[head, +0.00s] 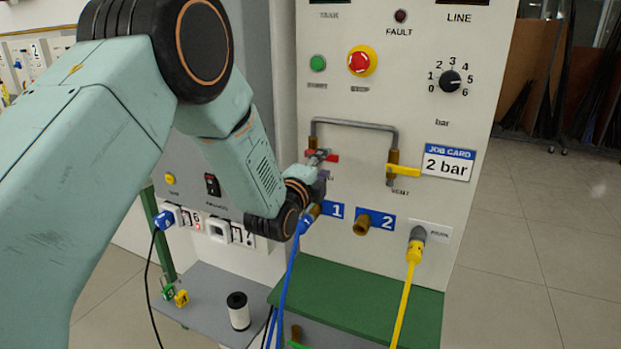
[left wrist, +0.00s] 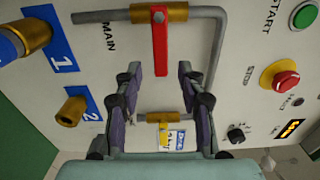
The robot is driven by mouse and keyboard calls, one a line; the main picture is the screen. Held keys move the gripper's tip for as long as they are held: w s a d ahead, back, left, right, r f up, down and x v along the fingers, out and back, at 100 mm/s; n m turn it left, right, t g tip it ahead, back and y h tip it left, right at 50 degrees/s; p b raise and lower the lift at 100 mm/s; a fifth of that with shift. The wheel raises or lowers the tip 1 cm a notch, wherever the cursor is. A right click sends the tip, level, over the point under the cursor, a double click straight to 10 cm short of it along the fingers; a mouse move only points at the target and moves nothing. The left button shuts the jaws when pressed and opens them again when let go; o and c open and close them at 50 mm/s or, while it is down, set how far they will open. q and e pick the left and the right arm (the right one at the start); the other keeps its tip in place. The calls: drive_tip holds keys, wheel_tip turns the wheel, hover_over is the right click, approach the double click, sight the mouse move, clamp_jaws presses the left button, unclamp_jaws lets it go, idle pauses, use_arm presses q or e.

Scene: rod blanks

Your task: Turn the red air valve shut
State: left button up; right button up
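The red valve handle (head: 333,158) is on the left leg of the grey pipe on the panel, partly hidden by my left gripper. In the left wrist view the red handle (left wrist: 160,45) runs from a brass fitting (left wrist: 175,12), at right angles to the pipe. My left gripper (head: 320,158) is at the handle in the head view. In the left wrist view its two purple-grey fingers (left wrist: 159,72) stand wide apart, with the handle's free end in the gap between them. I cannot tell whether a finger touches it. My right gripper is not in view.
A yellow vent handle (head: 403,169) is on the right pipe leg, beside a "2 bar" card (head: 447,162). Below are a blue hose (head: 291,265) at port 1, brass port 2 (head: 361,226) and a yellow cable (head: 407,290). A red stop button (head: 359,62) is above.

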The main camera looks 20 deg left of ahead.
use_arm(q)
drive_tip(key=s, duration=0.7)
drive_tip(key=shift+a, duration=0.15)
drive_tip(key=s+f+n+g+b, duration=0.1)
drive_tip(key=s+f+n+g, duration=0.2)
drive_tip(key=s+f+n, duration=0.4)
drive_tip(key=s+f+n+g+b, duration=0.1)
drive_tip(key=s+f+n+g, duration=0.25)
drive_tip(key=f, duration=0.65)
drive_tip(key=s+f+n+g, duration=0.3)
drive_tip(key=s+f+n, duration=0.25)
drive_tip(key=f, duration=0.25)
drive_tip(key=s+f+n+g+b, duration=0.1)
drive_tip(key=s+f+g, duration=0.1)
drive_tip(key=s+f, duration=0.3)
drive_tip(key=s+f+n+g+b, duration=0.1)
drive_tip(key=s+f, duration=0.5)
drive_tip(key=s, duration=0.7)
drive_tip(key=s+f+n+g+y+b, duration=0.1)
drive_tip(key=s+f+g+b, duration=0.2)
drive_tip(key=s, duration=0.7)
wheel_tip(320, 180, down, 3)
drive_tip(key=shift+d+r+g, duration=0.1)
drive_tip(key=shift+d+g, duration=0.3)
drive_tip(key=shift+g, duration=0.85)
